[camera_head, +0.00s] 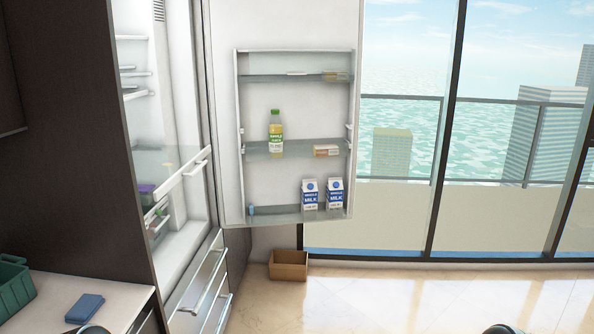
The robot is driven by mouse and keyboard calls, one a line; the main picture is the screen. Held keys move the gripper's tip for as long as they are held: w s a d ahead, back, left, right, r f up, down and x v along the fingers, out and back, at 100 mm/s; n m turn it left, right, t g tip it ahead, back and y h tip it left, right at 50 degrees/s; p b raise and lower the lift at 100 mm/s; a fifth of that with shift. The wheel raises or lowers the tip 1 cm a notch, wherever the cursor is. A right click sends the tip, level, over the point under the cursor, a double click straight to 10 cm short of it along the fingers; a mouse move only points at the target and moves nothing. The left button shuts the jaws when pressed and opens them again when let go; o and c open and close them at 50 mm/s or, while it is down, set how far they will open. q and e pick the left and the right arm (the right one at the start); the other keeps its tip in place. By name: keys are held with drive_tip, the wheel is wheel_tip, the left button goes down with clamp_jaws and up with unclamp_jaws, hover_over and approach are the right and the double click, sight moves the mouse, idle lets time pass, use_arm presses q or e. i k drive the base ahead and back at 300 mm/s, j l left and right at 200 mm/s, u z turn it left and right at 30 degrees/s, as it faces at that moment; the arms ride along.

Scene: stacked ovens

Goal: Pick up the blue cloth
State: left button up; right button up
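The blue cloth (85,308) lies folded on the white countertop (48,290) at the lower left. Its visible top is uncovered. A rounded dark and light part, apparently of my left arm, shows at the bottom edge just below the cloth. A similar dark rounded part, apparently of my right arm, shows at the bottom edge right of centre. No fingertips of either gripper show.
A green crate (14,290) stands left of the cloth. The fridge door (228,130) stands open, holding a juice bottle (275,134) and two milk cartons (310,195). A cardboard box (289,265) sits on the floor (400,300). Floor at right is clear.

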sight(88, 306)
drive_tip(key=u, duration=0.45)
drive_tip(key=i+l+u, duration=0.1)
drive_tip(key=u, duration=0.85)
drive_tip(key=l+u, duration=0.15)
drive_tip(key=u, duration=0.35)
drive_tip(key=i+l+u, duration=0.1)
drive_tip(key=u, duration=0.35)
drive_tip(key=l+u, duration=0.1)
drive_tip(key=u, duration=0.4)
drive_tip(key=l+u, duration=0.3)
drive_tip(key=k+l+u, duration=0.3)
drive_tip(key=l+u, duration=0.25)
drive_tip(key=l, duration=0.15)
drive_tip(key=k+l+u, duration=0.3)
drive_tip(key=k+l, duration=0.25)
drive_tip(key=l, duration=0.15)
drive_tip(key=k+l+u, duration=0.1)
drive_tip(key=k+l, duration=0.15)
drive_tip(key=l, duration=0.2)
